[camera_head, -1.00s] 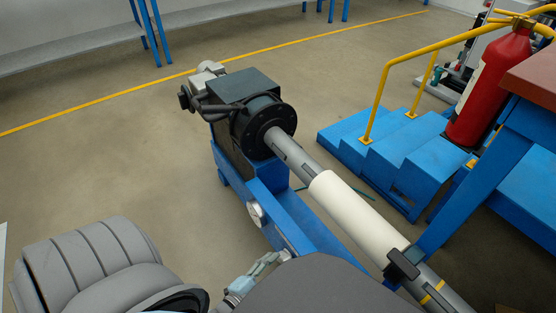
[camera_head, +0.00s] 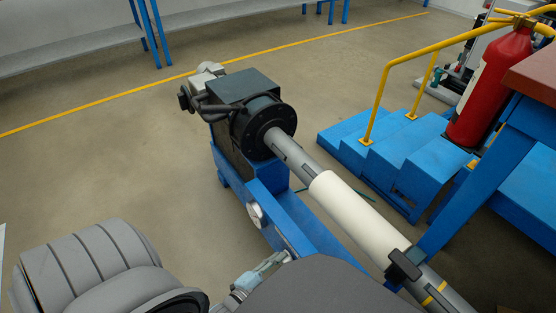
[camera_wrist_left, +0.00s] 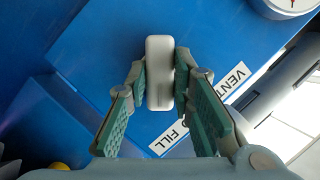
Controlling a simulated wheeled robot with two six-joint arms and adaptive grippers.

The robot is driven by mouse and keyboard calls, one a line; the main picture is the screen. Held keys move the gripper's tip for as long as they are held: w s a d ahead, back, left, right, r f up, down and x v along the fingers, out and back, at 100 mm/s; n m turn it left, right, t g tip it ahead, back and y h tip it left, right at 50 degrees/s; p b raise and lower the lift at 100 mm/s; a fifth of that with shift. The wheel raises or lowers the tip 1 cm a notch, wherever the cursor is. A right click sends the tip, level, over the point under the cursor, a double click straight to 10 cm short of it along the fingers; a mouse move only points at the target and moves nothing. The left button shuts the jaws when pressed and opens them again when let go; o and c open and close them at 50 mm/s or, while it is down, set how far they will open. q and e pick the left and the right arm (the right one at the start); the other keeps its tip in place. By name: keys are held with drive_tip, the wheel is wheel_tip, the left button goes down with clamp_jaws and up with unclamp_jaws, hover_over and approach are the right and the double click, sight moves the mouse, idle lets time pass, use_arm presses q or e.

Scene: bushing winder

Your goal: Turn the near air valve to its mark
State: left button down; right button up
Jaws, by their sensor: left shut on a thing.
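The near air valve shows as a white, rounded, bar-shaped handle (camera_wrist_left: 160,72) on a blue panel in the left wrist view. It stands about upright in that picture. My left gripper (camera_wrist_left: 160,84) is shut on it, with a green ribbed pad on each side. In the head view my left gripper (camera_head: 279,260) is at the side of the blue machine frame (camera_head: 293,236), partly hidden by my arm. The valve cannot be made out there. A VENT label (camera_wrist_left: 231,82) and a partly covered FILL label (camera_wrist_left: 169,138) lie beside the handle. My right gripper is not in view.
A dial gauge (camera_wrist_left: 294,4) is at the wrist view's top right; a round dial (camera_head: 256,215) shows on the frame in the head view. A shaft with a white roll (camera_head: 352,216) runs above the frame. Blue steps (camera_head: 385,160) stand right; the floor left is clear.

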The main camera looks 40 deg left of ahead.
use_arm(q)
drive_tip(key=shift+a+r+n+g+h+p, duration=0.1)
drive_tip(key=shift+n+g+h+p, duration=0.4)
drive_tip(key=shift+n+h+p, duration=0.7)
drive_tip(key=shift+a+n+g+h+p, duration=0.1)
drive_tip(key=shift+n+g+h+p, duration=0.5)
drive_tip(key=shift+n+p, duration=1.1)
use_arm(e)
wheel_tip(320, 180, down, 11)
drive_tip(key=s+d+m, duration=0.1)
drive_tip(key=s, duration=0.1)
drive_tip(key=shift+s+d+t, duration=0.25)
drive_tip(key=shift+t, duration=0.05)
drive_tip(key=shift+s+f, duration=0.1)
use_arm(q)
drive_tip(key=c, duration=1.4)
unclamp_jaws()
drive_tip(key=v, duration=1.2)
